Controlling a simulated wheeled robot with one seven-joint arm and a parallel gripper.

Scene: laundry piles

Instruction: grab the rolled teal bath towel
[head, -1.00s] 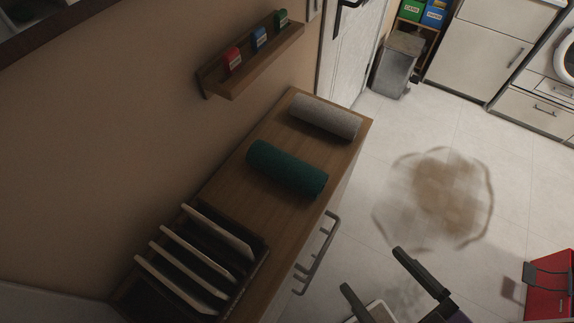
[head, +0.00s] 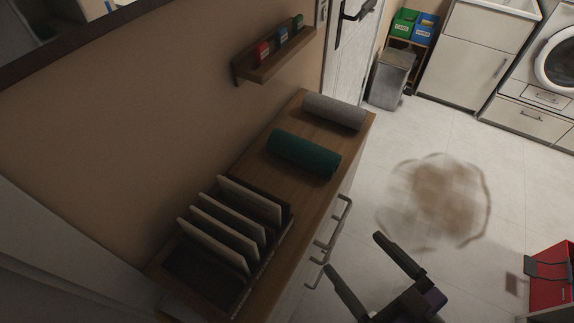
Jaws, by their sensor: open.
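The rolled teal bath towel (head: 304,153) lies on the wooden top of a cabinet (head: 322,188), in front of a rolled grey towel (head: 334,111). The two rolls lie roughly parallel with a gap of bare wood between them. My gripper (head: 354,258) is at the bottom of the head view, right of the cabinet front. Its two dark fingers are spread apart with nothing between them. It is clear of the teal towel, which is up and to the left in the picture.
A dark rack with several upright pale boards (head: 222,231) stands on the cabinet's near end. Handles (head: 328,243) stick out from the cabinet front. A wall shelf (head: 274,58) holds small boxes above. A brown stain (head: 440,196) marks the open floor; a red object (head: 551,280) stands right.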

